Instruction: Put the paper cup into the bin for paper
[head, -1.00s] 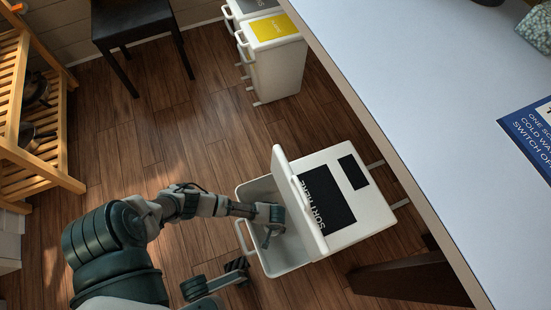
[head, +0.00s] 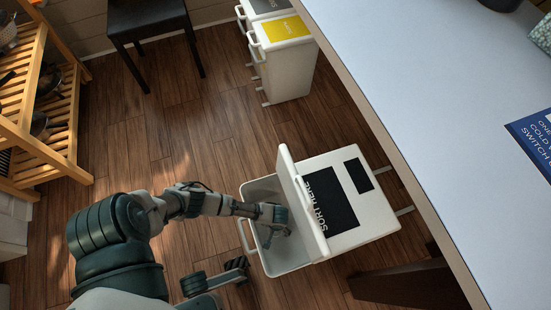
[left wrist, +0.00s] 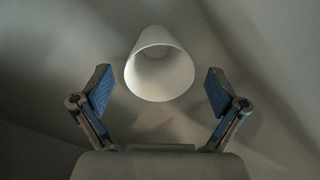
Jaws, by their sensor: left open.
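The white paper cup (left wrist: 160,65) shows in the left wrist view, mouth towards the camera, between the two fingers and touching neither. My left gripper (left wrist: 160,92) is open, its blue-padded fingers spread on either side of the cup. In the head view my left gripper (head: 276,230) reaches down inside the opened front of the white bin (head: 350,235), which has a black "SORT HERE" panel. The cup cannot be made out in the head view. I do not see my right gripper.
A bin with a yellow label (head: 288,70) and a grey-labelled bin (head: 268,6) stand further back, closed. A white counter (head: 430,90) runs along the right. A black stool (head: 150,22) and a wooden rack (head: 40,110) stand at the left. The floor between is clear.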

